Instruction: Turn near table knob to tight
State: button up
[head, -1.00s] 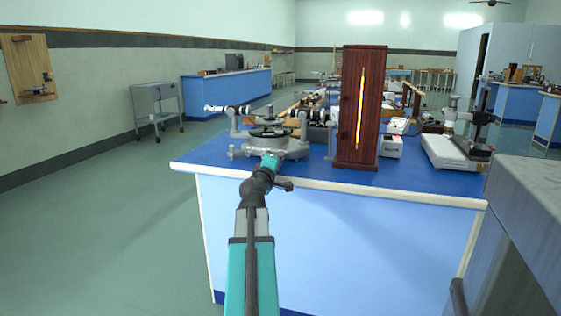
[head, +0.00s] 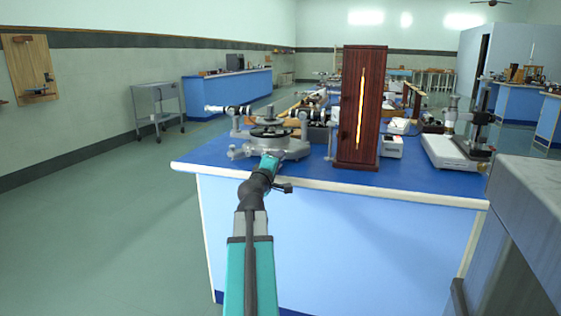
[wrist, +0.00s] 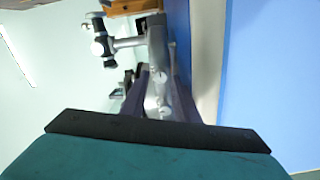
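The grey spectrometer (head: 290,150) stands at the left end of the blue bench, its round dark table (head: 270,132) on top. My arm reaches up to its near side; my gripper (head: 270,160) is at the base, its fingers hard to make out there. In the wrist view my gripper (wrist: 158,100) shows two dark fingers spread apart, with the grey spectrometer body between and beyond them. Two small silver knobs show there, an upper one (wrist: 160,77) and a lower one (wrist: 166,112). I cannot tell which is the table knob, or whether a finger touches it.
A dark wooden lamp housing (head: 345,140) with a glowing slit stands close to the spectrometer's right. A white-based instrument (head: 455,152) stands farther right on the blue bench (head: 410,180). A grey surface (head: 535,180) is at the near right. Floor left of the bench is clear.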

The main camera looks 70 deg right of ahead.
jog(key=a, duration=0.6)
jog(key=shift+s+a, duration=0.35)
jog(key=shift+a, duration=0.05)
dwell(0.5)
